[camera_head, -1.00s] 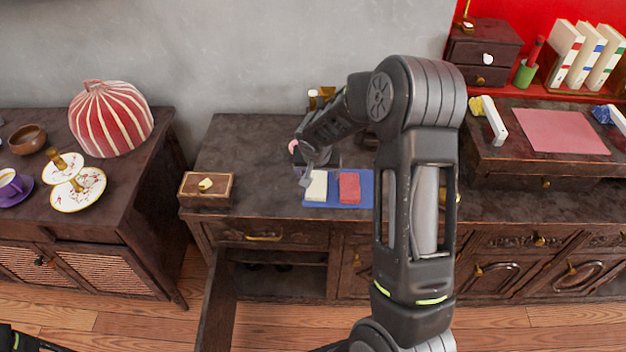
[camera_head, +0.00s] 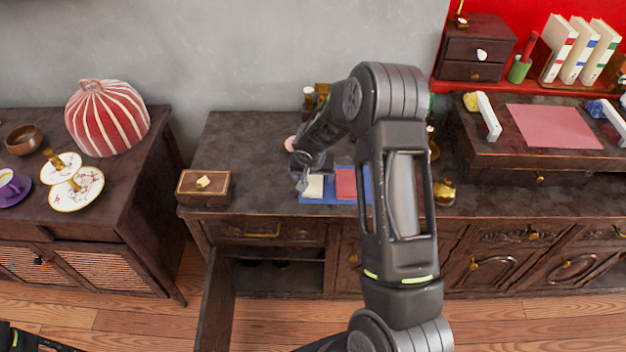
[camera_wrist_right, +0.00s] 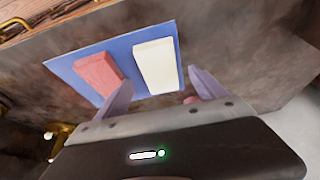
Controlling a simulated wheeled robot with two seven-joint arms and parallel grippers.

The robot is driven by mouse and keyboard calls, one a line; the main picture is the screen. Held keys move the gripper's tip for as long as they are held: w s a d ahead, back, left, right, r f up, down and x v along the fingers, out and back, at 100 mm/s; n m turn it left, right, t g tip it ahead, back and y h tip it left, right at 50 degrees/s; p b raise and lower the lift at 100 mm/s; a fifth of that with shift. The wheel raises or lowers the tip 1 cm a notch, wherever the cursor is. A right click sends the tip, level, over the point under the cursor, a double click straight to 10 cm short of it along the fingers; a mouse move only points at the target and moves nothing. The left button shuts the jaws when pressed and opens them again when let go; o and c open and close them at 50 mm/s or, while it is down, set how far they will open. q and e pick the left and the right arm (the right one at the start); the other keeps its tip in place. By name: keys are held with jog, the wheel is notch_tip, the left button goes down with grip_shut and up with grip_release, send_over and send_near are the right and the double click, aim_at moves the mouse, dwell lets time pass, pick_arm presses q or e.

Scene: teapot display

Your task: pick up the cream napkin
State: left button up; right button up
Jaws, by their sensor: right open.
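The cream napkin (camera_head: 312,187) lies on a blue mat (camera_head: 327,197) on the dark wooden cabinet, beside a red napkin (camera_head: 346,184). In the right wrist view the cream napkin (camera_wrist_right: 155,65) lies ahead of my right gripper, roughly between the lines of its two fingers. My right gripper (camera_head: 301,181) is open and empty, just above the cream napkin's left side in the head view. In the right wrist view the gripper's fingers (camera_wrist_right: 160,90) are spread apart. I cannot tell whether they touch anything. My left gripper does not show.
A small wooden box (camera_head: 204,188) stands left of the mat. The red napkin (camera_wrist_right: 98,72) is close beside the cream one. Jars (camera_head: 310,97) stand behind my right arm. An open cabinet door (camera_head: 216,300) juts out below.

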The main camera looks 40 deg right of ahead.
aim_at(313, 183)
jog(key=shift+x, duration=1.4)
jog(key=c, duration=1.5)
jog(key=shift+o, duration=0.2)
jog(key=shift+r, duration=0.1)
notch_tip(313, 183, up, 10)
jog(key=shift+b, duration=0.4)
